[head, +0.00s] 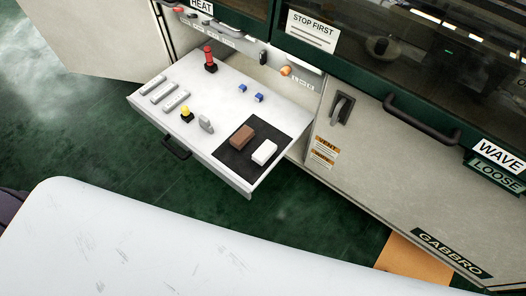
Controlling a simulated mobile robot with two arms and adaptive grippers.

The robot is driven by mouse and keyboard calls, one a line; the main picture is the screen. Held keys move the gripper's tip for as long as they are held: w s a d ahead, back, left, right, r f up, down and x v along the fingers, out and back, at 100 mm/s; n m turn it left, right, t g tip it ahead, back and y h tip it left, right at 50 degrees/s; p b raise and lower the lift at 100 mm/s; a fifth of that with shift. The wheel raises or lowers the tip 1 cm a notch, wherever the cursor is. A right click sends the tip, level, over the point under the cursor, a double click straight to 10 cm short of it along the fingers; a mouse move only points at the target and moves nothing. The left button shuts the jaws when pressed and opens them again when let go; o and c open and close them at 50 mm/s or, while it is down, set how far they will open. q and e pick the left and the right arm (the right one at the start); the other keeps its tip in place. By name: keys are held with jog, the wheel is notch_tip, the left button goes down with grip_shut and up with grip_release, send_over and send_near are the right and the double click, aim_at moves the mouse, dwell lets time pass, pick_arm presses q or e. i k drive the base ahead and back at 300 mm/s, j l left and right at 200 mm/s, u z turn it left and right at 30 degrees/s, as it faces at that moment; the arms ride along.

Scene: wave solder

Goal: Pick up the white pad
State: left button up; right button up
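The white pad (264,152) is a small white block in the head view. It lies on a dark mat (236,165) at the front right corner of an open, light grey pull-out drawer (215,93). A brown block (241,137) lies beside it on the same mat, to its left. Neither of my grippers shows in the head view.
The drawer also holds a red-topped part (209,59), a yellow-topped part (186,113), several grey bars (169,95) and small blue parts (243,88). A cabinet door with a dark handle (341,108) stands right of it. A white surface (150,245) fills the foreground.

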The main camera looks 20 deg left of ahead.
aim_at(265, 150)
jog(key=j+z, duration=0.45)
jog(key=j, duration=0.2)
jog(key=j+z, duration=0.4)
jog(key=j, duration=0.25)
jog(key=k+j+z, duration=0.1)
jog(key=j+z, duration=0.35)
jog(key=j, duration=0.2)
